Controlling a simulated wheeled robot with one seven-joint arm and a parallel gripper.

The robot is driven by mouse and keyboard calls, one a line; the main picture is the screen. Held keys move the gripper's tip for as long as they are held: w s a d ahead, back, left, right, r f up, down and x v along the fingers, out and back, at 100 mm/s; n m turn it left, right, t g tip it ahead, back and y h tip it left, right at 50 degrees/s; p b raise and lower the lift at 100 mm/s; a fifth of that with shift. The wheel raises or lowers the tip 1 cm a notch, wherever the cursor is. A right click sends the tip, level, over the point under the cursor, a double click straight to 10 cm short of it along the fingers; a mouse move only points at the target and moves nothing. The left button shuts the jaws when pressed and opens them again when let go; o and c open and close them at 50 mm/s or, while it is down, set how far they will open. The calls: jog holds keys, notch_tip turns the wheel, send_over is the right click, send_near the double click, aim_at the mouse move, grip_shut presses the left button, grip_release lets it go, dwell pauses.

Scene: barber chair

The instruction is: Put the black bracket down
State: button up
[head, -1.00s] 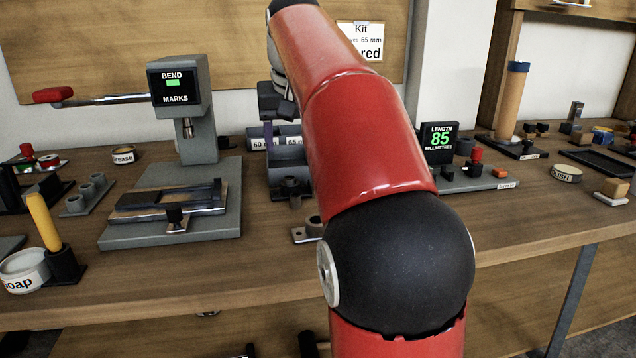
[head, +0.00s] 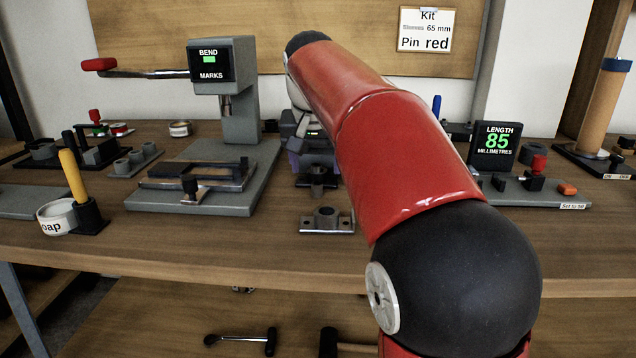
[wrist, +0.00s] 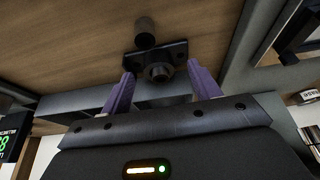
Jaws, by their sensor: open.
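The black bracket (head: 317,182) shows in the head view just below my gripper, behind a paler metal bracket (head: 327,222) on the bench. It appears to rest on the bench, though contact underneath is hard to see. In the wrist view the black bracket (wrist: 157,62) is a dark plate with a round boss, lying across and just beyond the fingertips. My gripper (wrist: 160,80) has two purple fingers spread apart, with a gap between them. In the head view my gripper (head: 312,152) is partly hidden behind my red arm.
A bending press (head: 235,95) stands left on a grey base. A dark cylinder (wrist: 145,32) is near the bracket in the wrist view. Bare bench lies in front of the metal bracket.

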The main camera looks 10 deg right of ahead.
jog(key=shift+x, duration=0.85)
jog(key=shift+d+r, duration=0.1)
jog(key=c, duration=1.2)
jog(key=shift+c, duration=0.2)
jog(key=shift+r, duration=0.15)
